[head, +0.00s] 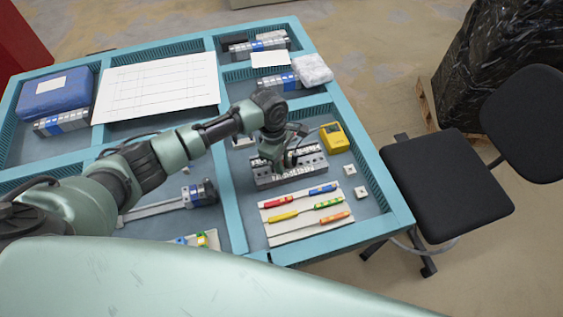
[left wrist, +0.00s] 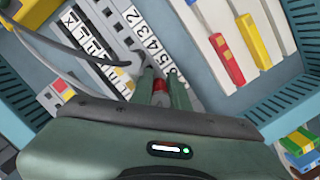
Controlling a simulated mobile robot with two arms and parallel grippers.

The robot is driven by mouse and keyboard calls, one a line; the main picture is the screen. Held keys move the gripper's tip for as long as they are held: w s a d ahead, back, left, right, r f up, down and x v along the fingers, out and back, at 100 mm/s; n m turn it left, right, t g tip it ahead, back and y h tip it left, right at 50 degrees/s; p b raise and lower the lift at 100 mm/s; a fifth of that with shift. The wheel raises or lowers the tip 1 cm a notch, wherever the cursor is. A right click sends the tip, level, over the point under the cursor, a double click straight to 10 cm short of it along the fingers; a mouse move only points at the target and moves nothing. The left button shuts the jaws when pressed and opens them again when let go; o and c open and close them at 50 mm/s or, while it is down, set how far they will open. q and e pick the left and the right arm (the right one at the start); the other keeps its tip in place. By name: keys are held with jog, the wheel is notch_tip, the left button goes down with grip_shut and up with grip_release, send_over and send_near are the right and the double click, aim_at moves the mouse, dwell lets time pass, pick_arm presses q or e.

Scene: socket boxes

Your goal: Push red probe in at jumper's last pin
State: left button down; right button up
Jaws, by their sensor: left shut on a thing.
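My left gripper (head: 283,160) is over the grey terminal block (head: 262,183) in the right part of the bench. In the left wrist view the fingers (left wrist: 158,92) are shut on a small red piece, seemingly the red probe (left wrist: 157,86), at the block's row of numbered labels (left wrist: 148,42). Its tip is hidden, so I cannot tell whether it sits in a hole. A grey cable (left wrist: 70,47) runs to a grey plug-like end close left of the fingers. The jumper cannot be made out clearly. My right gripper is not in view.
A yellow meter (head: 334,138) stands right of the block. A pale board (head: 283,236) with several coloured screwdrivers lies in front of it. Small white socket plates (head: 361,192) lie to the right. Teal dividers (head: 228,205) edge the compartment. A black chair (head: 445,185) stands beside the bench.

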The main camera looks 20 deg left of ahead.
pick_arm(q)
jog(key=c, duration=1.3)
grip_release()
jog(key=shift+c, duration=0.2)
jog(key=shift+o, duration=1.4)
jog(key=shift+r, duration=0.1)
jog(key=shift+w+r, duration=0.1)
jog(key=shift+w, duration=0.05)
notch_tip(320, 180, up, 5)
jog(key=p, duration=0.5)
jog(key=shift+r, duration=1.05)
